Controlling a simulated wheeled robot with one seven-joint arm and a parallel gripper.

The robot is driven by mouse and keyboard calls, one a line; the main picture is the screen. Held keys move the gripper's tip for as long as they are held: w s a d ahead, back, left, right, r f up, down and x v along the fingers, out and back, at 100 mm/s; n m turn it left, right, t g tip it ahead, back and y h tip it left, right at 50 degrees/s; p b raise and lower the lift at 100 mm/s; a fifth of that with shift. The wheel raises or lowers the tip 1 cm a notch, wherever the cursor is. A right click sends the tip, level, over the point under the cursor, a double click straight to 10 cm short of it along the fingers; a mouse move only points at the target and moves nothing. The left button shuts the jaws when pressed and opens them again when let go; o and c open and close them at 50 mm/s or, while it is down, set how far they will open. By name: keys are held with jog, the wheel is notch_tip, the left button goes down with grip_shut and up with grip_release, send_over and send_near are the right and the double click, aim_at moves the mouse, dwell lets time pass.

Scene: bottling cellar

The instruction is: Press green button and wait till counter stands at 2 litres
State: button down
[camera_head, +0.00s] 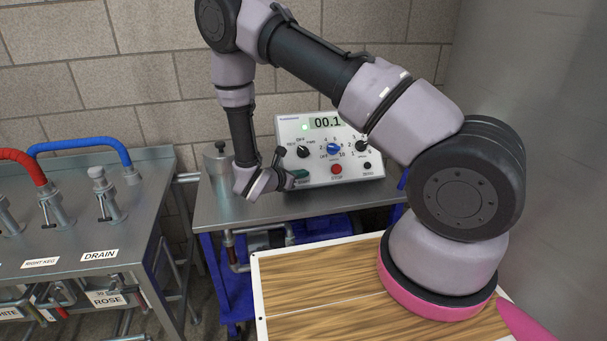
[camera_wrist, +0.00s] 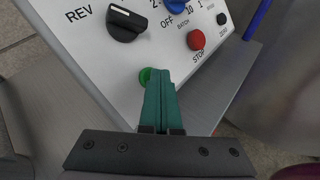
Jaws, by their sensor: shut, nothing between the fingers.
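The white control box (camera_head: 345,155) stands on a steel table against the wall. Its counter (camera_head: 324,122) shows 00.1; my arm hides any further digits to the right. A small green lamp (camera_head: 305,127) glows left of the counter. My gripper (camera_head: 301,174) is at the lower left of the panel, its green fingers closed together and empty. In the wrist view the green button (camera_wrist: 145,76) shows just beside the tips of my gripper (camera_wrist: 158,73), partly covered by them. Whether they touch or press it I cannot tell.
A red STOP button (camera_head: 336,169) sits right of my gripper, with a black zero button (camera_head: 367,165) farther right. Black (camera_head: 303,152) and blue (camera_head: 333,148) knobs are above. A steel bench (camera_head: 60,255) with hoses and taps stands left.

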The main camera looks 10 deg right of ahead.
jog(key=shift+s+r, duration=0.6)
jog(key=shift+s, duration=0.05)
jog(key=shift+s+r, duration=1.65)
jog(key=shift+s, duration=0.25)
jog(key=shift+d+r, duration=0.1)
jog(key=s+d+r+m+g+y, duration=0.1)
jog(key=s+d+r+m+g, duration=0.35)
jog(key=r+m, duration=0.4)
jog(key=s+d+r+m+g+y, duration=0.1)
jog(key=s+d+r+m+g, duration=0.3)
jog(key=r+m, duration=0.45)
jog(key=s+a+r+m+t+y, duration=0.1)
jog(key=s+r+m+t+y, duration=0.2)
jog(key=r, duration=0.7)
jog(key=s+r+m+t+y, duration=0.3)
jog(key=s+r+m+y, duration=0.4)
jog(key=r, duration=0.4)
jog(key=shift+s+a+r+m+t, duration=0.35)
jog(key=shift+s+m, duration=0.55)
jog(key=shift+m, duration=0.2)
